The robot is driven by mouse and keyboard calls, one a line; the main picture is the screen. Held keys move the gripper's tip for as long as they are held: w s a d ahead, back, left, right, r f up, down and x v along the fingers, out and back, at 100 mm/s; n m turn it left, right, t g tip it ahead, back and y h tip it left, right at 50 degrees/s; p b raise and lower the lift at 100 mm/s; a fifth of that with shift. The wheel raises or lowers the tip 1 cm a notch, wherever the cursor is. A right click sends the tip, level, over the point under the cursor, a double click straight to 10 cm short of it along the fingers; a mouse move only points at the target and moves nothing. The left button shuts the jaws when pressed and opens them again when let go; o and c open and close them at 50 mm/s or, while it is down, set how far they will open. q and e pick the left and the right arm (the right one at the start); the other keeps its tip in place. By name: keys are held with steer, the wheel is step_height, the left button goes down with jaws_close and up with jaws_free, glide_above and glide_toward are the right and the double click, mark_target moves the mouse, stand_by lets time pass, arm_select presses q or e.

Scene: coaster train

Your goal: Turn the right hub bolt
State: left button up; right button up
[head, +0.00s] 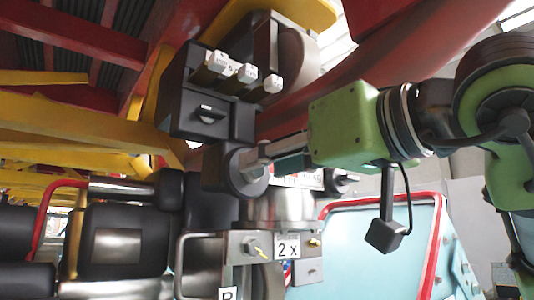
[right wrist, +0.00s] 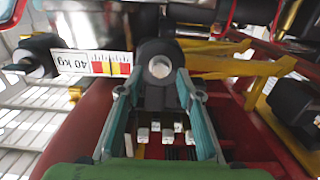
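The hub is a black round housing with a grey bolt end at its centre; in the head view the housing (head: 229,166) is mid-frame, below a dark switch box. The bolt (right wrist: 160,67) shows in the right wrist view, between and just past my fingertips. My right gripper (head: 252,168) reaches in from the right, its tips at the hub's face. In the right wrist view its teal-padded fingers (right wrist: 158,84) are spread, one on each side of the black housing. Whether they touch it I cannot tell. My left gripper is not in view.
The switch box (head: 200,110) with several white-labelled levers (head: 245,73) sits just above the hub. A "40 kg" gauge (right wrist: 92,64) is left of it in the wrist view. A "2 x" plate (head: 287,246) is below. Yellow and red beams and black seats crowd the left.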

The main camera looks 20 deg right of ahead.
steer(key=shift+w+a, duration=0.2)
steer(key=shift+w, duration=0.4)
jaws_close()
steer(key=shift+m, duration=0.3)
